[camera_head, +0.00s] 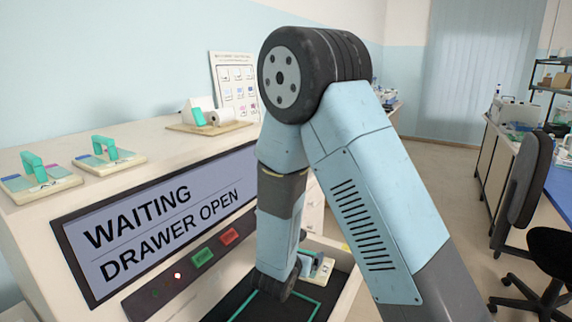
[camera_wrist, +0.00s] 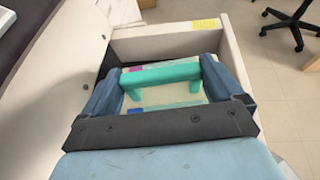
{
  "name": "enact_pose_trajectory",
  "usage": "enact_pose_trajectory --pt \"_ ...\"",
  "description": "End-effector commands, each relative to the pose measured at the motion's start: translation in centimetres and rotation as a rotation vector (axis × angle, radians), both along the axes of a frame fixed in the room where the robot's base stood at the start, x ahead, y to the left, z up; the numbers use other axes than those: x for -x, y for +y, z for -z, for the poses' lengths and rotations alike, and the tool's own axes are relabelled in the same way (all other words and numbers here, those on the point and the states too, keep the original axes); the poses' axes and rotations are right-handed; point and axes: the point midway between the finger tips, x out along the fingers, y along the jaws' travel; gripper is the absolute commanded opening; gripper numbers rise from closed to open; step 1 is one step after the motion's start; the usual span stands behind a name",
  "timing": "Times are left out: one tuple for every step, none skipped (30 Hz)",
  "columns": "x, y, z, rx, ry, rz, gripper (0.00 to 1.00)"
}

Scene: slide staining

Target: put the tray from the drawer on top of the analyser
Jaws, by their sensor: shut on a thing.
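The analyser (camera_head: 75,208) is a large cream machine whose screen (camera_head: 160,220) reads "WAITING DRAWER OPEN". Its drawer (camera_head: 348,297) is open at the lower front, with a dark floor and a green outline. A tray (camera_head: 322,268) with a green handle is in the drawer area, partly hidden by my arm. In the wrist view my gripper (camera_wrist: 165,82) is shut on the tray's green handle (camera_wrist: 160,74), a finger at each end. The pale tray (camera_wrist: 180,107) with coloured slide ends shows beneath the handle. I cannot tell whether it touches the drawer floor.
Two similar green-handled trays (camera_head: 40,182) (camera_head: 108,156) stand on the analyser top at the left. Chairs (camera_head: 525,185) stand at the right.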

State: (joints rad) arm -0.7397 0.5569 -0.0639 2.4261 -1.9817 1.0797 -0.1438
Motion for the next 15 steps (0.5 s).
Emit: enact_pose_trajectory --pt "-1.4 -1.1 -0.3 -0.002 -0.003 0.000 0.57" --pt "-2.1 -1.6 -0.5 -0.002 -0.002 -0.004 0.57" --pt "-3.0 -2.3 -0.7 -0.002 -0.003 -0.010 0.57" --pt "-3.7 -2.9 -0.8 -0.002 -0.003 -0.014 0.57" --pt "-4.4 -3.4 -1.0 -0.001 -0.003 -0.020 0.57" --pt "-5.3 -4.2 -1.2 -0.001 -0.003 -0.025 0.57" --pt "-5.9 -4.8 -1.4 0.000 -0.002 -0.029 0.57" --pt "-6.5 -5.4 -1.5 0.000 -0.002 -0.032 0.57" --pt "-7.3 -6.3 -1.7 0.000 -0.001 -0.039 0.57" --pt "-7.9 -6.9 -1.9 0.000 -0.002 -0.042 0.57" --pt "-8.5 -7.5 -2.1 0.000 -0.002 -0.047 0.57" --pt "-9.2 -8.4 -2.3 0.000 -0.002 -0.053 0.57" --pt "-9.7 -9.1 -2.5 0.000 -0.002 -0.055 0.57" --pt "-10.2 -9.8 -2.7 0.000 -0.003 -0.059 0.57" --pt "-10.9 -10.7 -2.9 -0.001 -0.002 -0.064 0.57"
